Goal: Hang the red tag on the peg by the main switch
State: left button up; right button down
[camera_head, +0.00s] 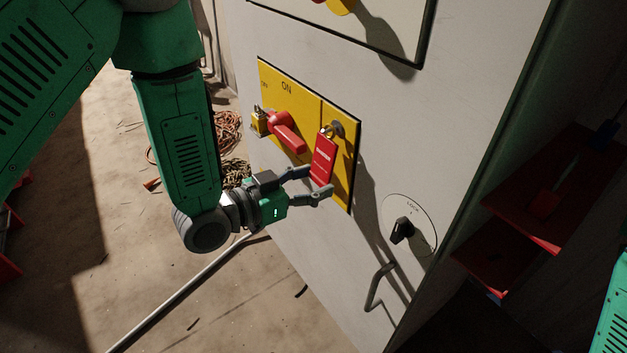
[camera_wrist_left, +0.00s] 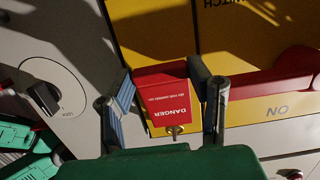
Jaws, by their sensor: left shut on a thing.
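The red tag (camera_head: 323,160), lettered DANGER in the left wrist view (camera_wrist_left: 163,92), stands between the two fingers of my left gripper (camera_head: 319,181), which is shut on it. A brass piece (camera_head: 327,132) shows at the tag's top end, close to the peg (camera_head: 338,128) on the yellow plate. I cannot tell whether the tag's hole is around the peg or only in front of it. The main switch (camera_head: 286,132) is a red handle on the same plate, left of the tag. My right gripper is out of view.
The yellow plate (camera_head: 290,88) is on a grey cabinet (camera_head: 470,75). A brass padlock (camera_head: 259,122) hangs left of the switch. A black lock knob (camera_head: 402,230) and a bent handle (camera_head: 378,288) are lower right. Red shelves (camera_head: 555,190) stand at right. Cable scraps (camera_head: 228,130) lie behind.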

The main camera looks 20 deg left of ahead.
pick_arm(q)
jog(key=o, duration=1)
jog(key=shift+s, duration=0.1)
jog(key=v, duration=1.2)
jog(key=s+a+f+n+g+y+p, duration=0.3)
jog(key=s+f+g+y+p, duration=0.25)
jog(key=f, duration=0.55)
jog(key=s+a+f+n+g+y+p, duration=0.1)
jog(key=s+g, duration=0.1)
jog(key=s, duration=0.2)
jog(key=s+a+f+n+g+y+p, duration=0.1)
jog(key=s+f+g+y, duration=0.1)
jog(key=s, duration=0.3)
jog(key=s+a+f+n+g+y+p, duration=0.1)
jog(key=s+a+n+g, duration=0.1)
jog(key=s, duration=0.3)
jog(key=shift+f+g+y, duration=0.25)
jog(key=shift+f+g, duration=0.1)
jog(key=shift+f, duration=0.05)
jog(key=shift+w, duration=0.1)
